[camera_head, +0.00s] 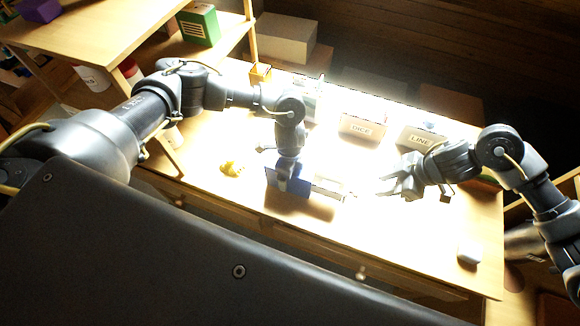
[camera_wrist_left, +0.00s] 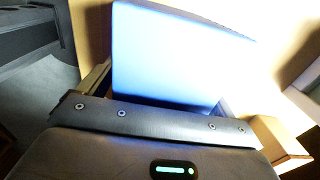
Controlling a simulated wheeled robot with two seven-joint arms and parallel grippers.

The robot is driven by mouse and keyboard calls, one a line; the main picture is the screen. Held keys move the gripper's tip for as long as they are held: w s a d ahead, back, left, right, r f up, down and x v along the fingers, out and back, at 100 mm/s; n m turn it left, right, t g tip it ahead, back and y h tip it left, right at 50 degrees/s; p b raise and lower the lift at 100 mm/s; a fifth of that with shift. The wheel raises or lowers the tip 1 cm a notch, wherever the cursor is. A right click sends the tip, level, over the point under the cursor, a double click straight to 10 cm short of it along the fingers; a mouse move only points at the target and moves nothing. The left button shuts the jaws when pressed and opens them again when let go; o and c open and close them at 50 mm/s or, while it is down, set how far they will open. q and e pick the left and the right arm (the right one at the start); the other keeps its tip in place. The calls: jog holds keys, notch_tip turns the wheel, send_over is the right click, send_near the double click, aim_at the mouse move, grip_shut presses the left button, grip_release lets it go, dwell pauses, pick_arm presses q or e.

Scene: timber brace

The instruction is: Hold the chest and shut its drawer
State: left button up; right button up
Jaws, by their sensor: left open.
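The blue chest (camera_head: 288,203) stands on the bright table near its front edge. Its drawer (camera_head: 329,186) appears pulled out on the chest's right side, with a pale inside. My left gripper (camera_head: 291,170) points down over the chest and hides part of its top. In the left wrist view a broad blue face of the chest (camera_wrist_left: 170,55) lies just ahead of the open left gripper (camera_wrist_left: 165,100); contact cannot be told. My right gripper (camera_head: 388,187) is to the right of the drawer, apart from it, pointing left, with its fingers spread and empty.
A yellow object (camera_head: 232,169) lies left of the chest. Bins marked DICE (camera_head: 361,128) and LINE (camera_head: 415,141) stand behind. A small pale block (camera_head: 469,253) is near the right front corner. A wooden shelf (camera_head: 110,35) rises at the left.

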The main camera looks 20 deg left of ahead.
pick_arm(q)
jog(key=c, duration=1.2)
dwell(0.3)
